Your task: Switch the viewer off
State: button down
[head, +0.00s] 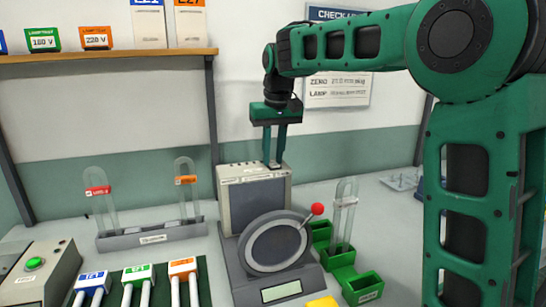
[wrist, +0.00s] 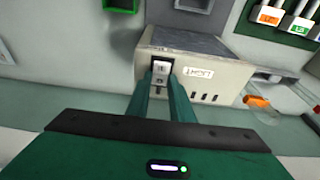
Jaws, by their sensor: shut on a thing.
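The viewer (head: 253,197) is a grey box with a flat dark panel facing the head camera. It stands behind the round dial device (head: 276,247). In the wrist view the viewer (wrist: 215,80) shows a pale face with a small label, dark slots and a white rocker switch (wrist: 161,68). The fingertip contact is partly hidden, and I cannot tell which way the rocker is pressed.
A grey rack (head: 152,235) with glass tubes stands left of the viewer. The dial device has a red-knobbed lever (head: 317,209). Green holders (head: 340,258) with a glass tube stand to the right. A shelf (head: 110,55) is at upper left.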

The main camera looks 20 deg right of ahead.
aim_at(274, 165)
jog(key=shift+w+g, duration=0.15)
jog(key=shift+g, duration=0.15)
jog(key=c, duration=1.6)
grip_release()
jog(key=shift+o, duration=0.2)
jog(key=shift+r, duration=0.1)
notch_tip(274, 165, up, 10)
jog(key=s, duration=0.1)
jog(key=shift+s+r, duration=0.15)
jog(key=shift+r, duration=0.1)
jog(key=shift+s, duration=0.1)
